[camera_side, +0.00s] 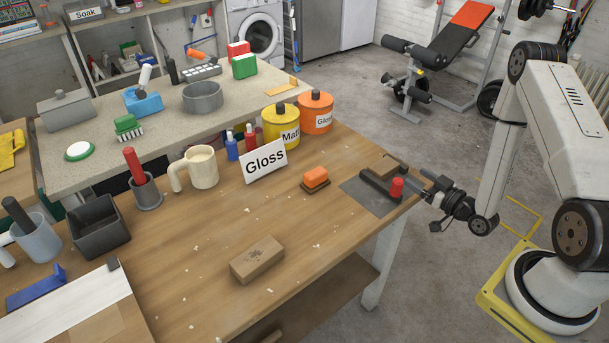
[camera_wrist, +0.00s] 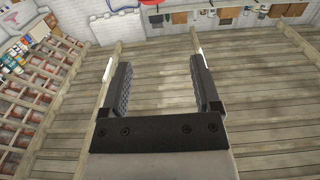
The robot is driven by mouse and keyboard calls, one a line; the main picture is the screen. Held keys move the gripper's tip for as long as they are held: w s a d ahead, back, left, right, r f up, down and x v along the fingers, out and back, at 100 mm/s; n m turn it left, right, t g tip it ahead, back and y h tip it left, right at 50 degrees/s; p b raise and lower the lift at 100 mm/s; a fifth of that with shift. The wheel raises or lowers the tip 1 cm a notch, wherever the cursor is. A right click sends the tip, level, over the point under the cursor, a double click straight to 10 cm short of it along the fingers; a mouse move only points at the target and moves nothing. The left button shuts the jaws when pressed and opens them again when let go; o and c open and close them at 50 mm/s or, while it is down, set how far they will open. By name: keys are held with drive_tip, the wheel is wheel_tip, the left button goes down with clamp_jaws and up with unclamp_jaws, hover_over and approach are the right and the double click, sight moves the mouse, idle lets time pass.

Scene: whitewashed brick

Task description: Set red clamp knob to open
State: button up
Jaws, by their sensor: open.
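The red clamp knob (camera_side: 397,188) stands upright on a dark clamp bar (camera_side: 376,186), which lies on a grey plate (camera_side: 365,200) at the right end of the wooden workbench. My gripper (camera_side: 424,181) is just right of the knob, near the bench's right edge, and looks apart from it. In the wrist view my gripper (camera_wrist: 158,78) has its two dark fingers wide apart with nothing between them. A red patch is cut off at that view's top edge; I cannot tell what it is.
A tan brick (camera_side: 257,260) lies near the front edge. Bench space between brick and clamp is mostly clear.

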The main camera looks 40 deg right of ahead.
approach(390, 190)
drive_tip(key=w+r, duration=0.1)
drive_tip(key=w+d+r, duration=0.1)
drive_tip(key=r, duration=0.1)
drive_tip(key=shift+w, duration=0.35)
drive_tip(key=shift+w, duration=3.9)
clamp_jaws()
